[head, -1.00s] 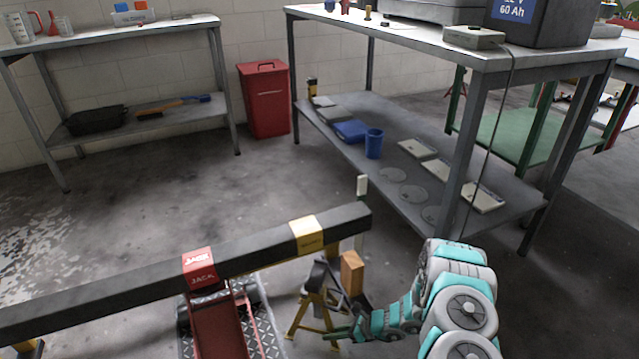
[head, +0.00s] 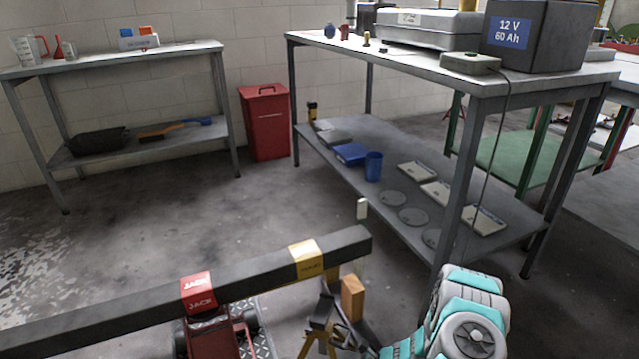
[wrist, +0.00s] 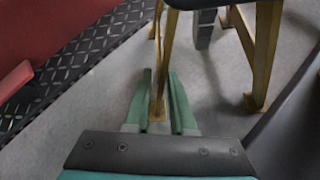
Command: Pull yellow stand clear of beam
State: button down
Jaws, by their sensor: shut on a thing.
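The yellow stand (head: 318,340) has a dark top and splayed yellow legs; its lower part is cut off by the bottom edge of the head view. It appears on the near side of the dark beam (head: 130,300), with its top apart from the beam in the picture. In the wrist view, my gripper (wrist: 160,74) is shut on one yellow leg (wrist: 158,50), its green fingers on either side of it near the floor. The beam carries a yellow marking (head: 306,260) and a red one reading JACK (head: 199,292).
A red jack (head: 218,338) with a tread-plate base is under the beam, left of the stand. An orange-brown block (head: 352,298) is close to the stand's right. A steel workbench (head: 440,75) stands at the right. Grey floor (head: 180,210) behind the beam is open.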

jog(key=shift+s+d+f+p, duration=0.15)
jog(key=shift+s+d, duration=0.4)
jog(key=shift+s, duration=0.85)
jog(key=shift+s+d+r+p, duration=0.15)
jog(key=shift+s+d, duration=0.4)
jog(key=shift+s, duration=0.9)
jog(key=shift+s+d+f+p, duration=0.15)
jog(key=shift+s+d, duration=0.4)
jog(key=shift+s, duration=0.85)
jog(key=shift+s+d+p, duration=0.45)
jog(key=shift+s+p, duration=0.1)
jog(key=shift+s, duration=0.75)
jog(key=shift+s+d+p, duration=0.45)
jog(key=shift+s+p, duration=0.05)
jog(key=shift+s, duration=0.85)
jog(key=shift+s+d+p, duration=0.45)
jog(key=shift+s+p, duration=0.1)
jog(key=shift+s, duration=0.75)
jog(key=c, duration=0.7)
grip_release()
